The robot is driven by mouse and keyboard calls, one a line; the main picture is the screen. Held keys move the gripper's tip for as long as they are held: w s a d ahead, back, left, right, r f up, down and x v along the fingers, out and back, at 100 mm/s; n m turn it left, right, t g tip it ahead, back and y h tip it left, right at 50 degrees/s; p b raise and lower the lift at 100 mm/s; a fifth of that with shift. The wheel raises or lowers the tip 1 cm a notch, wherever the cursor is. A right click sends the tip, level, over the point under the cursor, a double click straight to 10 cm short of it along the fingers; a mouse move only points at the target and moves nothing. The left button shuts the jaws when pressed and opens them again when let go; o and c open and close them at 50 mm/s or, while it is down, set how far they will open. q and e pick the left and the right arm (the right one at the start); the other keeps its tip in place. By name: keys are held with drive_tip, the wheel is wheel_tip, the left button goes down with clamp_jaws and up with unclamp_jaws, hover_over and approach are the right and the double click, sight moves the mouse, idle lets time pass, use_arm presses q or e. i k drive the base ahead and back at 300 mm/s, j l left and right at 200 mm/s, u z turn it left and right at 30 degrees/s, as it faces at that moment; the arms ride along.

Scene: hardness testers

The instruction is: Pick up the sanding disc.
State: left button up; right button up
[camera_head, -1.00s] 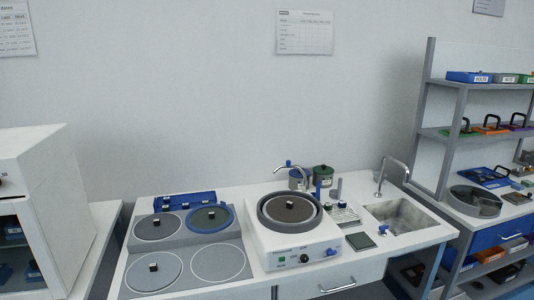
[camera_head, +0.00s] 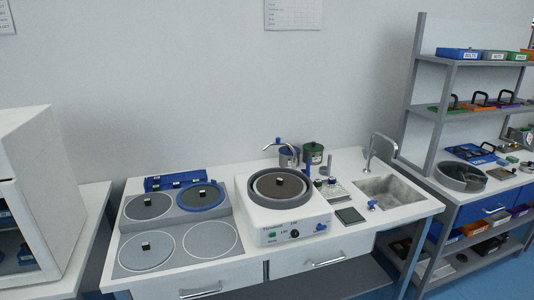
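Several round discs with small dark-and-light knobs are in view; I cannot tell which one is meant by the sanding disc. One dark disc (camera_head: 279,187) sits in the round bowl of the white polishing machine (camera_head: 290,227). The front right place (camera_head: 210,240) of the plate shows a pale circle without a knob. Neither gripper is in view.
A sink (camera_head: 390,190) with a tap and a small dark green pad (camera_head: 349,215) are right of the machine. A blue rack (camera_head: 176,182) stands behind the plate. A white cabinet (camera_head: 30,200) stands left, shelves (camera_head: 470,110) right. The bench front edge has drawers (camera_head: 325,262).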

sight(276, 186)
drive_tip(key=i+j+z, duration=0.15)
drive_tip(key=i+j, duration=0.75)
